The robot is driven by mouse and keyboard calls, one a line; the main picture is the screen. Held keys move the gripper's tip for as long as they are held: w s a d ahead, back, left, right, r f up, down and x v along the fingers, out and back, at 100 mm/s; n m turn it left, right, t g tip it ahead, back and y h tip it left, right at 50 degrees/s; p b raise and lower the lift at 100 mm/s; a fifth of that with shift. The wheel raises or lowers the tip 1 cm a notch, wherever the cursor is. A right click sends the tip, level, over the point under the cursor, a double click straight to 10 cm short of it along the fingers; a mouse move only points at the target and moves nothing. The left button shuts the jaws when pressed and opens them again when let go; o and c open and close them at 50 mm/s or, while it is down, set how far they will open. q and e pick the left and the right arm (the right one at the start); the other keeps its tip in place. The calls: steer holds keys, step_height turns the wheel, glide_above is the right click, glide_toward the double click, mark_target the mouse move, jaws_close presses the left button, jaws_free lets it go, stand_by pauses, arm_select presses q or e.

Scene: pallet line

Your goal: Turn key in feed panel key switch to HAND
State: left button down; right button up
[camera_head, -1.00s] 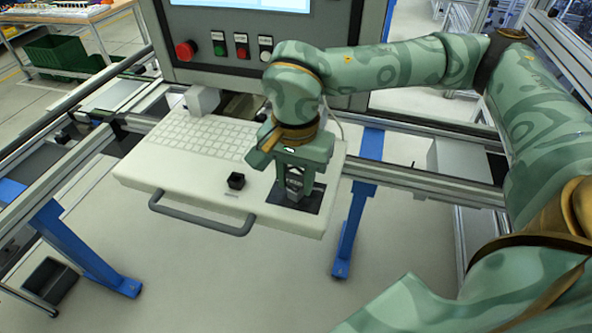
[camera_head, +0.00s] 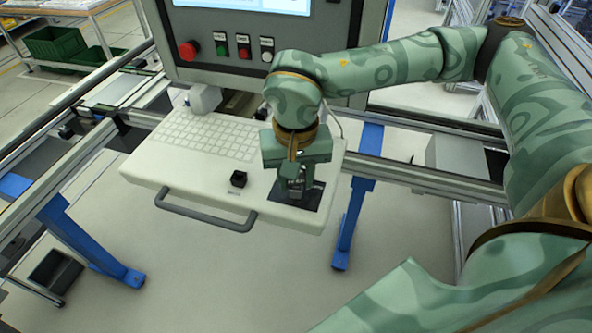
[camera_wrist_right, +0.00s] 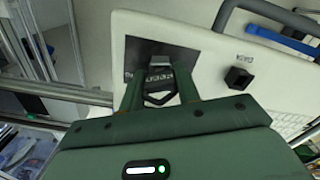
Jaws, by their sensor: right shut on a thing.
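The feed panel's key switch is on a dark square plate (camera_head: 313,200) at the right end of the white console shelf. The plate also shows in the right wrist view (camera_wrist_right: 140,62), with pale lettering that I cannot read. My right gripper (camera_head: 294,190) points down over this plate. In the right wrist view its fingers (camera_wrist_right: 160,97) are shut on the key, low at the switch. The key is mostly hidden between the fingers, so I cannot tell which position it points to. My left gripper is not in view.
A keyboard (camera_head: 205,133) lies behind. The upright panel (camera_head: 215,72) carries a red emergency button (camera_head: 188,50) and smaller buttons. Rails run behind the shelf.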

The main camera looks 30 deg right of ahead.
steer(key=n+p, duration=0.1)
steer(key=n, duration=0.2)
steer(key=shift+r+p, duration=0.1)
steer(key=shift+p, duration=0.2)
steer(key=o, duration=0.7)
steer(key=shift+n, duration=0.4)
steer(key=shift+c, duration=0.2)
steer(key=o, duration=0.9)
steer(key=shift+c, duration=0.2)
steer(key=shift+r+p, duration=2.85)
steer(key=shift+r, duration=0.6)
